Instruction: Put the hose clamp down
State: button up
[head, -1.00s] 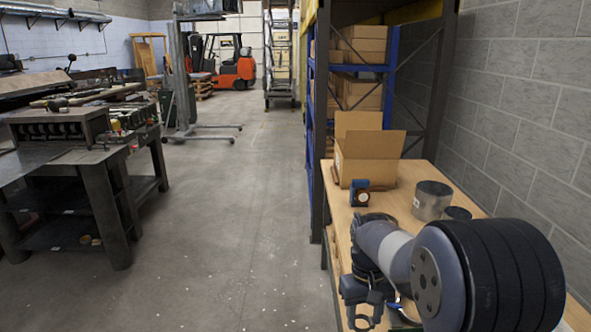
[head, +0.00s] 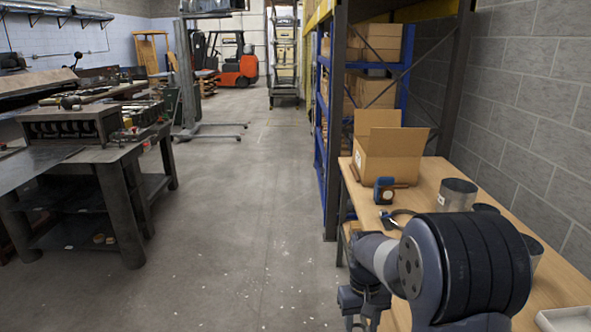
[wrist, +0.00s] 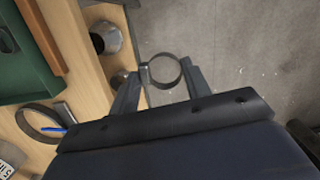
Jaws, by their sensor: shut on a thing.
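My gripper (wrist: 166,88) is shut on a hose clamp (wrist: 181,66), a thin dark metal ring. The ring sticks out past the fingertips in the wrist view, with grey floor behind much of it and the table edge to its left. In the head view my gripper (head: 357,318) hangs low beside the table's left edge, cut by the picture's bottom; the held clamp cannot be made out there. A second dark ring with a blue part (wrist: 38,122) lies on the wooden table (wrist: 88,90); a ring (head: 398,217) also shows on the tabletop in the head view.
On the table stand an open cardboard box (head: 392,158), a blue tape measure (head: 384,190) and metal duct pieces (head: 457,194). A white tray (head: 566,320) is at the near right. A green box (wrist: 28,62) shows in the wrist view. The aisle floor (head: 230,240) left of the table is clear.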

notch_tip(320, 180, down, 11)
jog(key=m, duration=0.1)
jog(key=shift+s+r+m, duration=0.2)
jog(key=shift+s+m, duration=0.05)
jog(key=shift+m, duration=0.05)
jog(key=shift+a, duration=0.2)
